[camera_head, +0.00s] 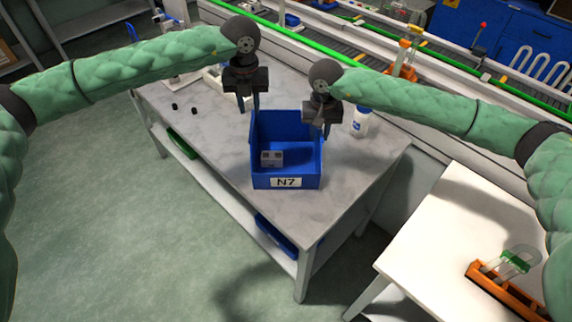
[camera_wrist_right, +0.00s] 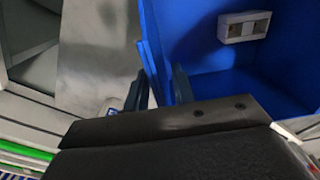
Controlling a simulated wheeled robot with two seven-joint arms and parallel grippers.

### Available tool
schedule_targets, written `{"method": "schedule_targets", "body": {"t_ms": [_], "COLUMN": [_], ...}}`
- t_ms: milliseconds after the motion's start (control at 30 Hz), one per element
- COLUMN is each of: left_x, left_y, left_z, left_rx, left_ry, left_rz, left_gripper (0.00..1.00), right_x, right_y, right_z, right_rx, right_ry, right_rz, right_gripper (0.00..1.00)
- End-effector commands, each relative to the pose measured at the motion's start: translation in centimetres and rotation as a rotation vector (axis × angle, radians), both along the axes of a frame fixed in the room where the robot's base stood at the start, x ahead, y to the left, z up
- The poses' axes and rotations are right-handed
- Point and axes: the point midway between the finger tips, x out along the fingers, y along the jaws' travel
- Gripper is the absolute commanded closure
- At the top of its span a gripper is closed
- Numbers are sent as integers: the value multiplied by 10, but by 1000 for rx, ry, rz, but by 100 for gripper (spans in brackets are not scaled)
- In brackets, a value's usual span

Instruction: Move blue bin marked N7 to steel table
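The blue bin marked N7 (camera_head: 287,182) stands upright on a grey-topped table (camera_head: 215,165), its label facing the near side. A small pale grey block with two dark squares (camera_head: 271,158) is inside; it also shows in the right wrist view (camera_wrist_right: 244,27). My left gripper (camera_head: 248,106) is open, its fingers pointing down at the bin's back left corner; contact there is unclear. My right gripper (camera_head: 319,128) is at the right wall. In the right wrist view its fingers (camera_wrist_right: 158,88) are apart on either side of the bin wall (camera_wrist_right: 152,45).
A white table (camera_head: 450,225) at the right holds an orange rack (camera_head: 500,287). A conveyor with green rails (camera_head: 290,40) runs behind. Small black pieces (camera_head: 175,106) lie at the left.

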Motion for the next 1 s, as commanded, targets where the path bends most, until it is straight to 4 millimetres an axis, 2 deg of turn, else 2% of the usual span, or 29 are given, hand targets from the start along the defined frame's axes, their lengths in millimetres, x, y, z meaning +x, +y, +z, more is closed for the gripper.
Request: {"method": "schedule_targets", "body": {"t_ms": [200,433,633,1000], "left_x": [0,0,0,0], "left_y": [0,0,0,0], "left_z": [0,0,0,0], "left_rx": [0,0,0,0], "left_ry": [0,0,0,0], "left_rz": [0,0,0,0], "left_gripper": [75,75,75,75], "right_x": [1,1,1,1], "right_y": [0,0,0,0], "right_z": [45,80,93,95], "right_rx": [0,0,0,0], "right_ry": [-4,-2,-1,0], "right_rz": [-1,-1,-1,-1], "right_gripper": [75,75,75,75]}}
